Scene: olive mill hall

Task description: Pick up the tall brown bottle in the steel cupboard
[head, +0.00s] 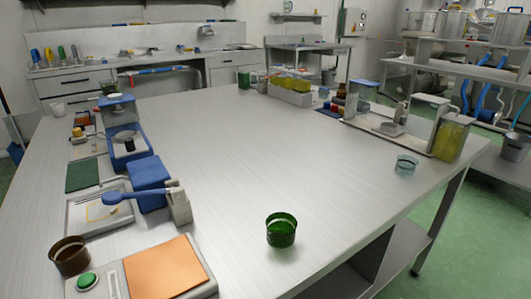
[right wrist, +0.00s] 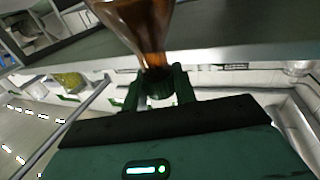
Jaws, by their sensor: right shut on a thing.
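A brown, see-through bottle (right wrist: 148,28) shows at the top of the right wrist view, its upper part cut off by the frame. My right gripper (right wrist: 158,88) is shut on its narrow end, with one dark green finger on each side. The bottle appears slightly tilted. I cannot tell from this view whether it touches any surface. No steel cupboard can be made out for sure in either view. Neither gripper shows in the head view, and my left gripper is in no view.
In the right wrist view a broad grey surface (right wrist: 245,35) with a pale edge lies behind the bottle. The head view shows a long steel table (head: 215,150) with a green cup (head: 281,230), a brown cup (head: 70,256) and a blue device (head: 150,175). Its middle is clear.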

